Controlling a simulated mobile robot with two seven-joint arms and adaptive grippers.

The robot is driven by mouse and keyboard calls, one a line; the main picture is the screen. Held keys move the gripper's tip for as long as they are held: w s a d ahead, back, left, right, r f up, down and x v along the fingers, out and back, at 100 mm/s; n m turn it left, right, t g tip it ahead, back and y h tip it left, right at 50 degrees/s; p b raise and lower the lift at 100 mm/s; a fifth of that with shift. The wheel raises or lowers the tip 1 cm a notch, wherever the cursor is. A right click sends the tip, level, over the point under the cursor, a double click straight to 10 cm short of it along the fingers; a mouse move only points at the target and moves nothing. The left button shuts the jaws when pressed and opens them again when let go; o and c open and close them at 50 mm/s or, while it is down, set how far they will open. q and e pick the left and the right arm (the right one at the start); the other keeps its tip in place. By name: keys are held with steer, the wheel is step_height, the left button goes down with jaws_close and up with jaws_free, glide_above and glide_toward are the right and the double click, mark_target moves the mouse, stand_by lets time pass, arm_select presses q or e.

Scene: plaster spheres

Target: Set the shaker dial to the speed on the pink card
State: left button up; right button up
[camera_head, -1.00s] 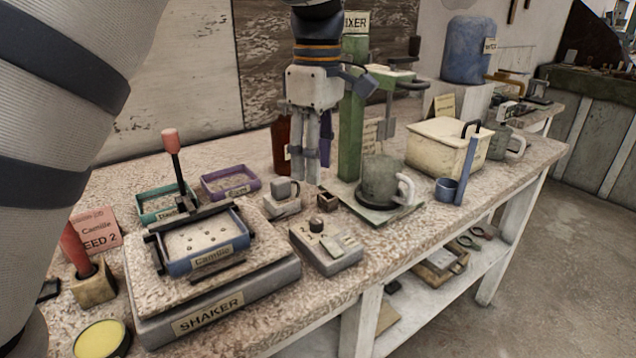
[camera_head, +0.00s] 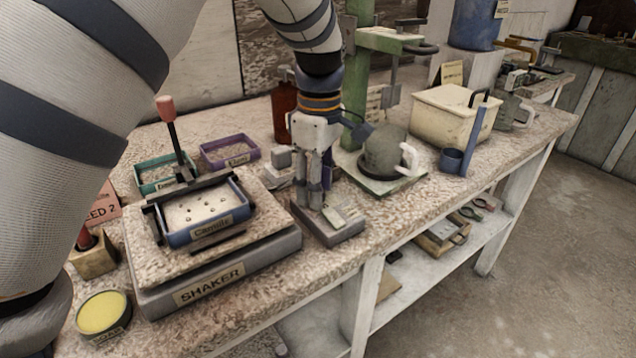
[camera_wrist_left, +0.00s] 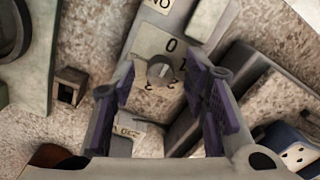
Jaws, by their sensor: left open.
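The control box (camera_head: 337,232) is a grey block beside the shaker (camera_head: 220,285). In the wrist view its dial (camera_wrist_left: 160,71) is a small round knob on a cream plate with numbers around it; 0 is readable, and I cannot tell the pointer's setting. My left gripper (camera_head: 315,200) points down over the box and hides the dial in the head view. Its purple-padded fingers are open, one on each side of the dial; contact is unclear. The pink card (camera_head: 103,211) at the left is partly hidden by my arm; "ED 2" shows. My right gripper is not in view.
A blue tray (camera_head: 208,236) is clamped on the shaker. A grey block (camera_head: 282,159) stands just behind the control box. The bench's front edge lies close to the box.

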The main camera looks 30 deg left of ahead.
arm_select(q)
jaws_close()
